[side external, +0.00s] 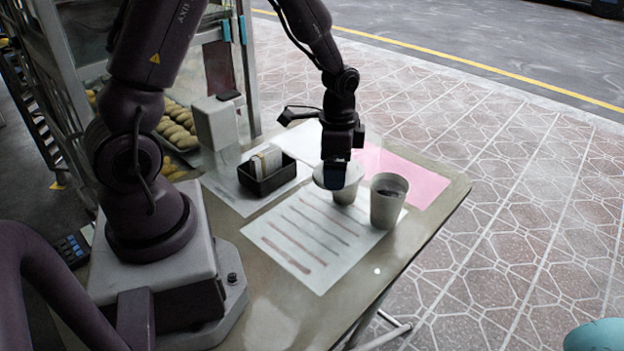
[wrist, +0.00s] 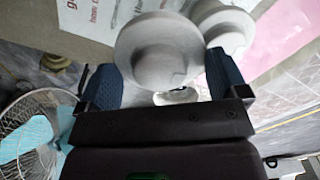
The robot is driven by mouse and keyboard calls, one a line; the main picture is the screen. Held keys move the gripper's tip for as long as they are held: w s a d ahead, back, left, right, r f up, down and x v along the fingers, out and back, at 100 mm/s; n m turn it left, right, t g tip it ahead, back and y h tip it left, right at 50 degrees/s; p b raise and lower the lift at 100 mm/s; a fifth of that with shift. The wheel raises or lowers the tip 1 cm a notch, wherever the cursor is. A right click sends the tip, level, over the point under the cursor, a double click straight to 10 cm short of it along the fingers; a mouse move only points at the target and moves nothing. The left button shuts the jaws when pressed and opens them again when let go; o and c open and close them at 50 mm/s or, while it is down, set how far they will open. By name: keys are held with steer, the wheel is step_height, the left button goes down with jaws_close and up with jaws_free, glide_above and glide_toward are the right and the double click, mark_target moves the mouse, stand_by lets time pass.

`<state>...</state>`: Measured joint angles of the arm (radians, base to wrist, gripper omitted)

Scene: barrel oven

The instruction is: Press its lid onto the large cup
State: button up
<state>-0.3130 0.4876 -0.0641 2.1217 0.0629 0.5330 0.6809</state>
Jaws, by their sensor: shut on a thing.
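The large cup (side external: 386,210) stands upright and uncovered on the table, with dark contents showing inside. A pale round lid (side external: 322,178) is in my gripper (side external: 338,172), left of the large cup and apart from it. In the wrist view, the lid (wrist: 150,50) is a broad disc in front of the two blue fingers (wrist: 165,85).
A smaller cup (side external: 346,196) stands behind and below the held lid, partly hidden. A black box (side external: 268,180) stands to the left. The table's right edge is close to the large cup.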

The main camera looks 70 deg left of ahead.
steer(key=w+d+r+m, duration=0.2)
steer(key=w+d+r, duration=0.25)
steer(key=w, duration=0.55)
steer(key=shift+a+f, duration=0.15)
steer(key=shift+f, duration=2.55)
steer(key=shift+f, duration=0.15)
steer(key=o, duration=0.6)
steer(key=shift+c, duration=0.2)
step_height(320, 180, up, 7)
stand_by(0.4)
